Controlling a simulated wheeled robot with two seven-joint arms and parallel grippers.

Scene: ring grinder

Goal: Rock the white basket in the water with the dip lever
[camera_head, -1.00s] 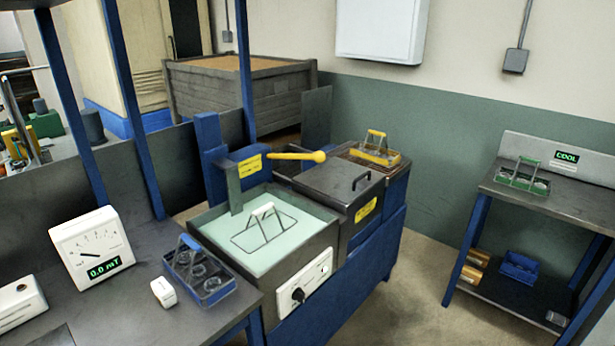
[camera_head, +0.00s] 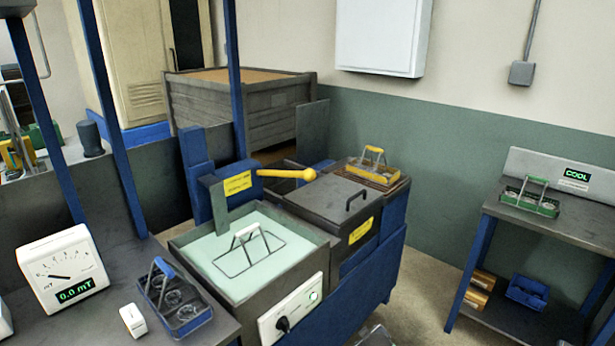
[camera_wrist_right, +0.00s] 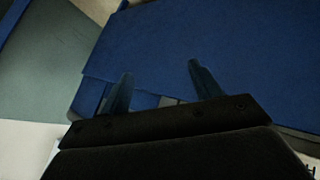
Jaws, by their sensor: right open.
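The white-handled basket (camera_head: 250,250) sits in the pale water of the open tank (camera_head: 300,283), with its handle and upper wires showing. The dip lever (camera_head: 288,174) is a yellow arm with a round knob, set on a blue post behind the tank and pointing right. A grey plate hangs from its mount into the water at the left. My right gripper (camera_wrist_right: 158,85) is open and empty in the right wrist view, in front of a blue panel. Only a small part of my arm may show at the bottom of the head view. My left gripper is not in view.
A lidded tank (camera_head: 331,206) adjoins on the right, with a yellow basket (camera_head: 374,171) behind it. A blue-handled basket (camera_head: 175,300), a white block (camera_head: 132,321) and a meter (camera_head: 63,268) stand on the left bench. A COOL stand (camera_head: 550,217) holds a green basket (camera_head: 530,199).

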